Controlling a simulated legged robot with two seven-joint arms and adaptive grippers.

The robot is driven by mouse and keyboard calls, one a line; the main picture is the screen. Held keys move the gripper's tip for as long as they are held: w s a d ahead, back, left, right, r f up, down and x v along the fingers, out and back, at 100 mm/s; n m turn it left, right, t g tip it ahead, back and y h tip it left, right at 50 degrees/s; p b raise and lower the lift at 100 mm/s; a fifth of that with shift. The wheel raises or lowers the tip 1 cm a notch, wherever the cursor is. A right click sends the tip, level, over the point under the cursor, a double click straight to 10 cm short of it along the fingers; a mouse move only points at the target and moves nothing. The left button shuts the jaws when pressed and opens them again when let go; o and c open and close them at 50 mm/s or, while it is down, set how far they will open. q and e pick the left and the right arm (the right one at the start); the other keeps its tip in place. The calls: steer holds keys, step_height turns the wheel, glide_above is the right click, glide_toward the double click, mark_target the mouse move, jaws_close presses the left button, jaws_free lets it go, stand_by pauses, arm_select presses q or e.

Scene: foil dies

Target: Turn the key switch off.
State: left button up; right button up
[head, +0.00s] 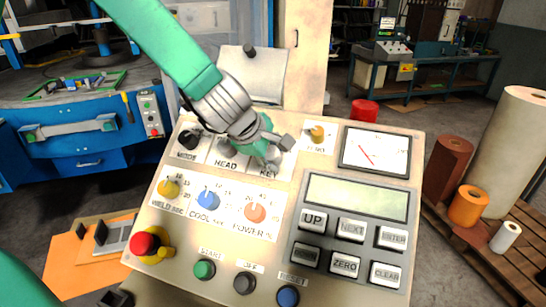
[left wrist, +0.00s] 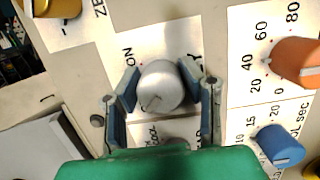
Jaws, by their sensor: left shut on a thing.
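The key switch (left wrist: 163,86) is a round silver knob with a small dark mark on its face, seen in the left wrist view. The letters ON stand on the white label to its left; the rest of the label is partly covered. My left gripper (left wrist: 160,90) has a finger on each side of the knob and is shut on it. In the head view my left gripper (head: 276,150) reaches down to the panel (head: 150,215) just above the word KEY, and hides the switch itself. My right gripper is not in view.
Close by are the black MODE knob (head: 189,139), the grey HEAD knob (head: 227,148) and the yellow ZERO knob (head: 317,132). Below are the blue COOL knob (head: 208,199) and orange POWER knob (head: 255,211). A red mushroom button (head: 145,244) sits at the lower left.

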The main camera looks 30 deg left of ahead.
mark_target(270, 152)
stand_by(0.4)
arm_select(q)
steer(key=o, duration=1.1)
steer(key=shift+o, duration=0.2)
steer(key=v, duration=0.7)
steer(key=shift+d+r, duration=0.1)
steer(key=shift+r, duration=0.05)
